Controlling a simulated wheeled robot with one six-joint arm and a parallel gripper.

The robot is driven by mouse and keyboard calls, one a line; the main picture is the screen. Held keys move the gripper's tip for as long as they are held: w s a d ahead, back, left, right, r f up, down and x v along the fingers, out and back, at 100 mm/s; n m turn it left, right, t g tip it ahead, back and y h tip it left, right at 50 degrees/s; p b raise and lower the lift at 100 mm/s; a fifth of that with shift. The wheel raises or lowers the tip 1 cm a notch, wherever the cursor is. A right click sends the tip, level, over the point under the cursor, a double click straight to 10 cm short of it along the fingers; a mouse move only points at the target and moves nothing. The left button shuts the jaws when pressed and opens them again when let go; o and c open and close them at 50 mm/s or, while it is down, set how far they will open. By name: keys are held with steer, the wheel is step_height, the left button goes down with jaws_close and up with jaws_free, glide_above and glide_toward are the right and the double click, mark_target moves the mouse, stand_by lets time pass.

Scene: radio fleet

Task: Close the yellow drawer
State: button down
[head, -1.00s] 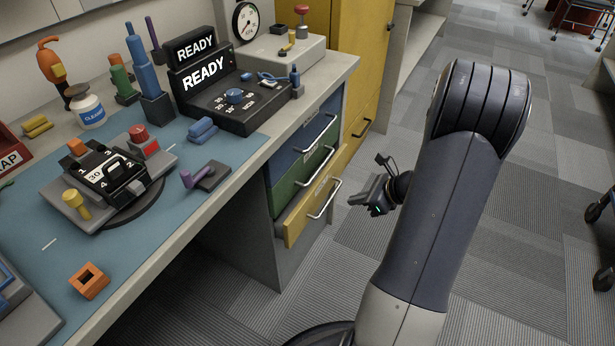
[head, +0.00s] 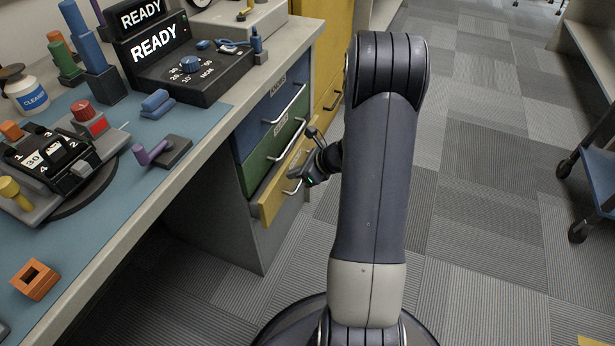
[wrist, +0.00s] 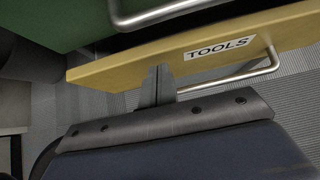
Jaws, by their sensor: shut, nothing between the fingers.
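The yellow drawer (head: 268,205) is the lowest of three drawers under the bench. Its front stands a little out from the cabinet. In the wrist view its yellow front (wrist: 120,68) carries a TOOLS label and a metal bar handle (wrist: 268,62). My gripper (head: 292,173) is at the drawer's front, by the handle, with its fingers hidden or very small in the head view. In the wrist view the fingers (wrist: 156,80) are together and empty, their tips overlapping the lower part of the yellow front. I cannot tell whether they touch it.
The green drawer (head: 262,165) and blue drawer (head: 270,118) sit above and look shut. The workbench (head: 200,140) with several devices is to the left. A dark wheeled cart (head: 590,170) stands at the right. Carpet floor is open between.

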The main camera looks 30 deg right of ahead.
mark_target(280, 169)
steer(key=shift+w+a, duration=0.15)
steer(key=shift+w, duration=0.05)
steer(key=w+a, duration=0.2)
steer(key=w, duration=0.1)
steer(key=shift+w+a, duration=0.2)
steer(key=shift+a, duration=0.15)
steer(key=shift+r, duration=0.1)
steer(key=shift+w, duration=0.1)
